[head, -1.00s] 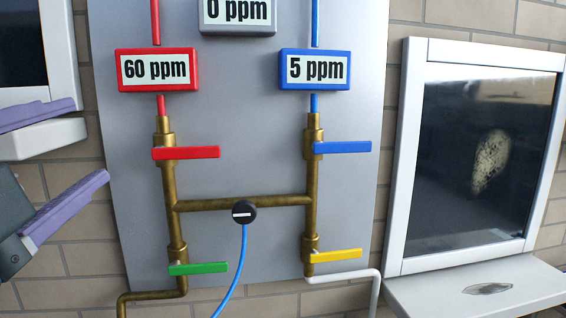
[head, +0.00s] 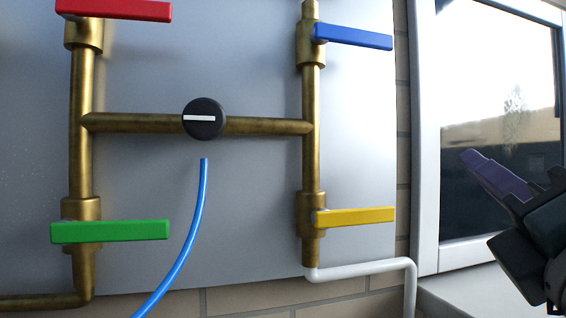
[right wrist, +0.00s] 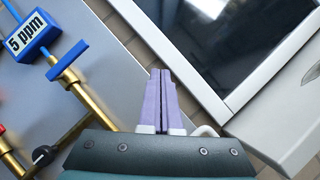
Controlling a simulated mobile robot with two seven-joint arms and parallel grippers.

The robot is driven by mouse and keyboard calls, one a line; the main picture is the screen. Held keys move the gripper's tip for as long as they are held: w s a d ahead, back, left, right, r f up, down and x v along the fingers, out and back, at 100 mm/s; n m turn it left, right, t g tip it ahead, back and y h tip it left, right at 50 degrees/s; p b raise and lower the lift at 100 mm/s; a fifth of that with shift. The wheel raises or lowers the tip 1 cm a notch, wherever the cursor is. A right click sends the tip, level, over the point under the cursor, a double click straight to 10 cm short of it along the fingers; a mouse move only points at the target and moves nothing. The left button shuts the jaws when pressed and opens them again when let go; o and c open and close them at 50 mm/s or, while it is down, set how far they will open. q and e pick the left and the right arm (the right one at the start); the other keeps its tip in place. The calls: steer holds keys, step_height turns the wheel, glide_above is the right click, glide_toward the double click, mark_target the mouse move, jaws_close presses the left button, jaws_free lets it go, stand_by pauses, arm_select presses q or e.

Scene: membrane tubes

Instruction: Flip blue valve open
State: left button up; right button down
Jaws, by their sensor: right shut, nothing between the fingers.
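The blue valve (head: 352,36) has a flat blue handle that points sideways to the right, across its upright brass pipe, at the upper right of the panel in the head view. It also shows at the left in the right wrist view (right wrist: 68,58). My right gripper (head: 470,160) is at the right in the head view, in front of the white-framed window, below and right of the blue handle and apart from it. Its purple fingers are shut together and empty in the right wrist view (right wrist: 160,78). My left gripper is out of view.
A red handle (head: 120,10), green handle (head: 110,231) and yellow handle (head: 355,217) also lie sideways. A black knob (head: 204,119) sits on the cross pipe, with a blue hose (head: 190,235) below. The white window frame (head: 427,150) stands right of the panel.

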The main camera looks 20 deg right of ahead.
mark_target(354, 38)
arm_select(q)
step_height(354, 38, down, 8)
steer(key=b, duration=0.6)
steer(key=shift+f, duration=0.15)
arm_select(e)
steer(key=s+a+n+t+y, duration=0.1)
steer(key=a+n+t+y, duration=0.5)
steer(key=n, duration=0.9)
steer(key=shift+s+a+f+t+y, duration=0.15)
steer(key=shift+a+f+t+y, duration=0.25)
steer(key=shift+a+y, duration=0.55)
steer(key=shift+d+y, duration=0.25)
steer(key=shift+d, duration=0.05)
arm_select(q)
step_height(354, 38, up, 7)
steer(key=p, duration=0.7)
arm_select(e)
steer(key=s+r+x, duration=0.1)
steer(key=x, duration=1.1)
steer(key=shift+r, duration=0.7)
steer(key=shift+y, duration=0.3)
